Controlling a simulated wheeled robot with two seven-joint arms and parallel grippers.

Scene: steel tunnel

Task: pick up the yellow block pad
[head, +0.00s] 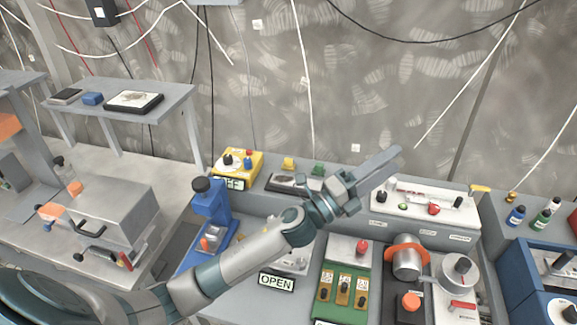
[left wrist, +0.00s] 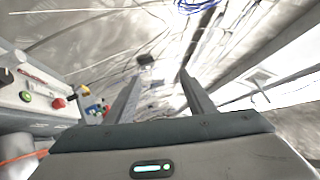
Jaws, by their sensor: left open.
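A small yellow block (head: 288,163) stands on a grey and dark flat base at the back of the bench, beside a green block (head: 318,169). I cannot tell for sure that it is the yellow block pad. A thin yellow piece (head: 480,188) lies at the back right. My left gripper (head: 382,168) is raised above the bench, to the right of the small yellow block and apart from it. Its jaws are open and empty; both fingers also show in the left wrist view (left wrist: 158,88). My right gripper is in neither view.
A yellow control box (head: 240,163) with knobs stands left of the blocks. A blue device (head: 210,212), a green switch panel (head: 345,285), a white panel (head: 425,203) and an orange-ringed cylinder (head: 407,260) crowd the bench. Small bottles (head: 516,215) stand at the right.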

